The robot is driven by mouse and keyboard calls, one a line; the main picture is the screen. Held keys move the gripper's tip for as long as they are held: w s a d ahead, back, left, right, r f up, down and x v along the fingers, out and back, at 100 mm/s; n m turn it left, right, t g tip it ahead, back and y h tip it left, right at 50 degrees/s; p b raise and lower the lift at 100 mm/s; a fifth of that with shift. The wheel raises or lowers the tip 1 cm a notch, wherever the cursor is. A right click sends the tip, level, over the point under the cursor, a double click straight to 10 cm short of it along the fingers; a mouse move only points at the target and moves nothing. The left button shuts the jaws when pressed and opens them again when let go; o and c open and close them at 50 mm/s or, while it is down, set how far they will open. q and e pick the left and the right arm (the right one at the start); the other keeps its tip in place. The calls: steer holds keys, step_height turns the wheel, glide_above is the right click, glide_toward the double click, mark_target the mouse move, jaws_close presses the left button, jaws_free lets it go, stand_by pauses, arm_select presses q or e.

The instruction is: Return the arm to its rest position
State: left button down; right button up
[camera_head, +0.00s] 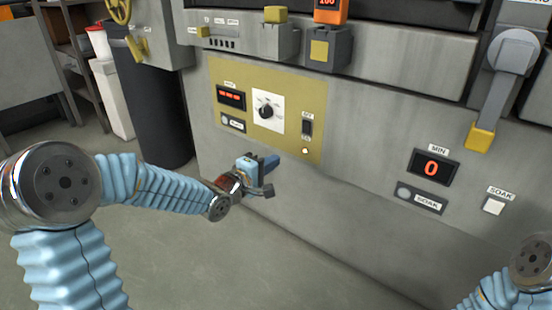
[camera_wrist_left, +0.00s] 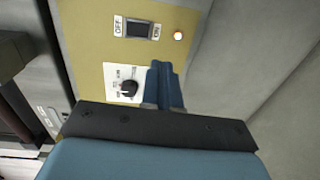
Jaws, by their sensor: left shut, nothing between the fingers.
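My left gripper (camera_head: 264,164) is shut and empty in the head view, in front of the grey machine just below the yellow control panel (camera_head: 230,78). In the left wrist view its closed blue fingers (camera_wrist_left: 165,84) point toward the panel beside the black dial (camera_wrist_left: 130,88). My left arm comes in from the left with a bent elbow. Only part of my right arm shows at the lower right corner of the head view, and its gripper is out of view.
The panel carries a dial (camera_head: 266,111), an on/off switch (camera_head: 307,127) and a lit orange lamp (camera_head: 305,151). A display (camera_head: 432,168) reads 0 at the right. A yellow-tipped lever (camera_head: 481,137) hangs at upper right. A dark cylinder (camera_head: 158,110) stands left; floor in front is clear.

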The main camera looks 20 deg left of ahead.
stand_by(0.4)
arm_select(q)
steer(key=s+d+f+m+g+p, duration=0.1)
steer(key=s+d+f+m+g, duration=0.15)
steer(key=f, duration=0.55)
steer(key=s+d+f+m+g+y, duration=0.1)
steer(key=s+f+g, duration=0.15)
steer(key=f, duration=0.55)
steer(key=s+d+f+m+g+p, duration=0.1)
steer(key=s+d+f+g, duration=0.15)
steer(key=f, duration=0.45)
steer(key=s+d+f+m+g, duration=0.1)
steer(key=s+f+m+g, duration=0.3)
steer(key=s+f, duration=0.3)
steer(key=s+d+f+m+g+p, duration=0.1)
steer(key=s+f, duration=0.6)
steer(key=s, duration=0.7)
steer(key=d+m+g, duration=0.1)
steer(key=m+g, duration=0.1)
steer(key=shift+s+d+f+m+g+y, duration=0.2)
steer(key=shift+s+d+m+g+y, duration=0.1)
steer(key=shift+s+m+g+y, duration=0.1)
